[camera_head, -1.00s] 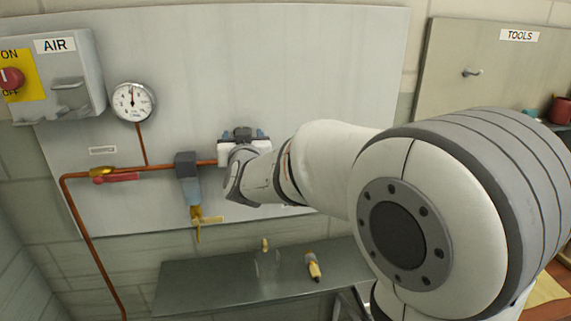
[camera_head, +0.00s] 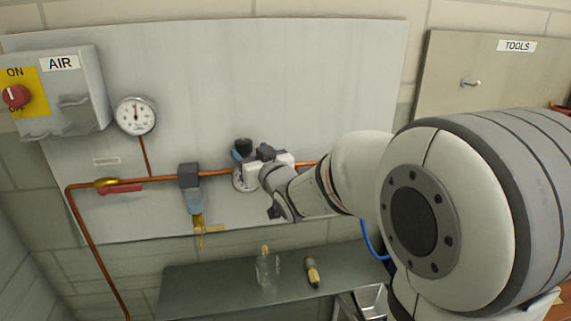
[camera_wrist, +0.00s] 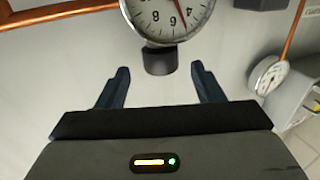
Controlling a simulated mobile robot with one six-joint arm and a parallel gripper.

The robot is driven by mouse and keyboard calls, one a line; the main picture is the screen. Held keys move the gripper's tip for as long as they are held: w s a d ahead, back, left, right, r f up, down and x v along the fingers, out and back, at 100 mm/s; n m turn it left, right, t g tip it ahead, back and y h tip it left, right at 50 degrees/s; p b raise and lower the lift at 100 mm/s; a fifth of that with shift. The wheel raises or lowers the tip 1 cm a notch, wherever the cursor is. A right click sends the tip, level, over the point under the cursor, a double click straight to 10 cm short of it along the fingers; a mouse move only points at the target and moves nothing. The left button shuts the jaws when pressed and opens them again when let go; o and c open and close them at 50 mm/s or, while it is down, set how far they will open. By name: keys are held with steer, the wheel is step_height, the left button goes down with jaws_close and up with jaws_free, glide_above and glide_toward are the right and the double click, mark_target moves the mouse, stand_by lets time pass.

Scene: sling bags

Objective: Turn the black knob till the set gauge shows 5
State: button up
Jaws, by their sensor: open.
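The black knob (camera_head: 243,145) shows at the regulator on the copper pipe, just beyond my gripper (camera_head: 251,154). In the wrist view the black knob (camera_wrist: 160,61) appears between and beyond the two dark blue fingers of my gripper (camera_wrist: 160,70), with space on both sides. My gripper is open and holds nothing. The set gauge (camera_wrist: 165,22) is cut off by the top edge of the wrist view and looks upside down. Its red needle points down and right; I cannot tell the exact reading. In the head view, the set gauge (camera_head: 239,183) is mostly hidden behind my gripper.
A second round gauge (camera_head: 135,115) is on the panel at left, near the AIR box (camera_head: 65,95) with its red switch. A filter (camera_head: 190,187) and a red-handled valve (camera_head: 118,188) sit on the pipe.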

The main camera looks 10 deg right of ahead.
steer(key=b+v, duration=0.2)
steer(key=v, duration=0.3)
steer(key=w+d+f+m+h+b, duration=0.2)
steer(key=d+m+h+b, duration=0.4)
steer(key=m+b, duration=0.4)
steer(key=shift+w+f+m, duration=0.35)
steer(key=shift+f+m, duration=0.15)
steer(key=shift+f, duration=0.2)
steer(key=s+f+n+g+p, duration=0.2)
steer(key=s+f+g, duration=0.3)
steer(key=s, duration=0.4)
steer(key=s+d+f+n+g+p, duration=0.1)
steer(key=s+f+n+g+p, duration=0.1)
steer(key=s+f, duration=0.4)
steer(key=s+d+f+n+g+p, duration=0.1)
steer(key=s+f+g, duration=0.5)
steer(key=s, duration=0.7)
steer(key=shift+n+g+p, duration=0.45)
steer(key=shift+n+g, duration=0.35)
steer(key=shift+n, duration=0.4)
steer(key=shift+s+f, duration=0.1)
